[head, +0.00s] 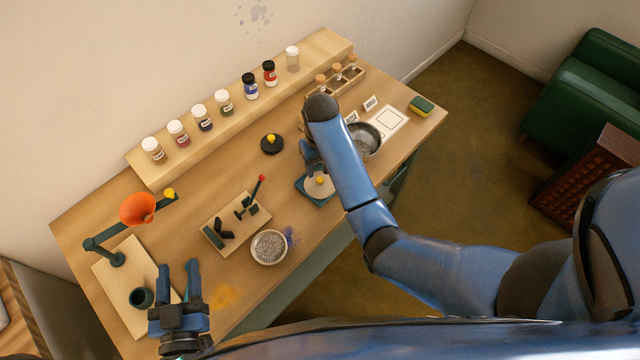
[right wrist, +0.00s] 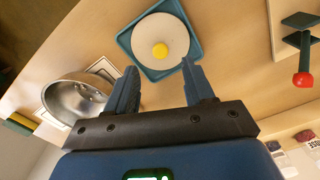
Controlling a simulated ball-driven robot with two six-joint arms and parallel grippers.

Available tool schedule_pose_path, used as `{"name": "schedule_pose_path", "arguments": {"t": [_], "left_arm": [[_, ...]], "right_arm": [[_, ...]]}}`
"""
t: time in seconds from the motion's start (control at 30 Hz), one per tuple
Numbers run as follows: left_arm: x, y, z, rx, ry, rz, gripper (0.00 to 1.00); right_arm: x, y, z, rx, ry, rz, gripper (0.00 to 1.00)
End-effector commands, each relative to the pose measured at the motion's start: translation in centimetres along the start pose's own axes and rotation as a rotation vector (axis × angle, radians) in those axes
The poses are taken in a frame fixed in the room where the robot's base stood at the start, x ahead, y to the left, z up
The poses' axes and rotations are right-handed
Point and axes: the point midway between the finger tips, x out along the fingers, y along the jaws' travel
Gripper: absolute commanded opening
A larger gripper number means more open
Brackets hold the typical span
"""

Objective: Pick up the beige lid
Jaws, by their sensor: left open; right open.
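The beige lid (right wrist: 143,32) is a pale round disc with a yellow knob. It lies on a square teal tray (right wrist: 188,18). In the head view the lid (head: 316,190) and tray (head: 303,188) are partly covered by my right arm. My right gripper (right wrist: 160,75) is open and empty. Its fingertips point toward the lid, one on either side of the knob in the picture, and look apart from it. In the head view this gripper (head: 312,160) is mostly hidden under my arm. My left gripper (head: 179,268) is open and empty at the table's front left.
A metal bowl (right wrist: 72,98) stands beside the tray. A dark lid with a yellow knob (head: 271,145), a wooden stand with a red-tipped lever (head: 236,224) and a speckled bowl (head: 268,247) are nearby. Several jars stand on the back shelf (head: 320,50). An orange lamp (head: 138,208) is left.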

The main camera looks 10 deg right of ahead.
Motion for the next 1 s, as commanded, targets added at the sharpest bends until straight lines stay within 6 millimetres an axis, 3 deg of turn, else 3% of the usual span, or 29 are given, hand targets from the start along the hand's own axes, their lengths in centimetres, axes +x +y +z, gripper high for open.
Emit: {"name": "schedule_pose_path", "arguments": {"t": [0.27,0.63,0.93,1.0], "left_arm": [[0.0,0.0,-0.6,0.0,-0.001,0.0,0.49],[-0.1,0.0,-1.8,0.0,-0.001,0.0,0.49],[-0.1,0.0,-1.8,0.0,-0.001,0.0,0.49],[-0.1,0.0,-1.8,0.0,-0.001,0.0,0.49]], "right_arm": [[1.4,0.0,0.0,0.001,-0.002,0.0,0.53],[5.5,0.0,0.0,0.001,-0.002,0.0,0.53],[6.1,0.0,-0.1,0.001,0.001,0.0,0.53],[6.0,0.0,-0.1,0.001,0.0,0.0,0.45]]}}
